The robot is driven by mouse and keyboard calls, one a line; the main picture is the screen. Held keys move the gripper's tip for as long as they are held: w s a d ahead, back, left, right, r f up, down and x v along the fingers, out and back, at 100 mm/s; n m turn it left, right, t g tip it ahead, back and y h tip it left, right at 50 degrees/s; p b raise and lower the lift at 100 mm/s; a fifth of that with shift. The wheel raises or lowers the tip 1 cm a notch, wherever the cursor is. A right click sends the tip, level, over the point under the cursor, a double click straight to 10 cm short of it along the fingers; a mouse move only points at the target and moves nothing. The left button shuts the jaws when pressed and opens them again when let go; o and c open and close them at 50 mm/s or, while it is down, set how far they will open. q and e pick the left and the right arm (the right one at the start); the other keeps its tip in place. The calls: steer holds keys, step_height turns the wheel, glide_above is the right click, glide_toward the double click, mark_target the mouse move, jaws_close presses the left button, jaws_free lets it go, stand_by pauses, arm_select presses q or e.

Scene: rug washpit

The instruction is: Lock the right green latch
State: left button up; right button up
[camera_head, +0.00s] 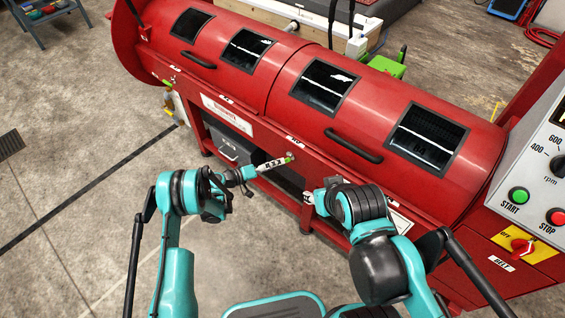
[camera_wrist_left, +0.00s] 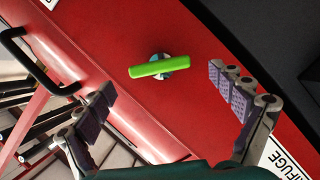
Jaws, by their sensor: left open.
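A green latch (camera_wrist_left: 160,67) on a round pale base is fixed to the red machine front in the left wrist view. Its bar lies almost level across that picture.
The red centrifuge drum (camera_head: 300,75) has several windows and black handles (camera_head: 353,146). A control panel (camera_head: 540,180) with start and stop buttons stands at the right. A black handle (camera_wrist_left: 45,65) is near the left finger in the wrist view.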

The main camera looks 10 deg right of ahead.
arm_select(q)
steer(key=b+x, duration=0.1)
steer(key=x, duration=0.3)
steer(key=shift+w+d, duration=0.1)
steer(key=shift+d, duration=0.3)
steer(key=c, duration=1.2)
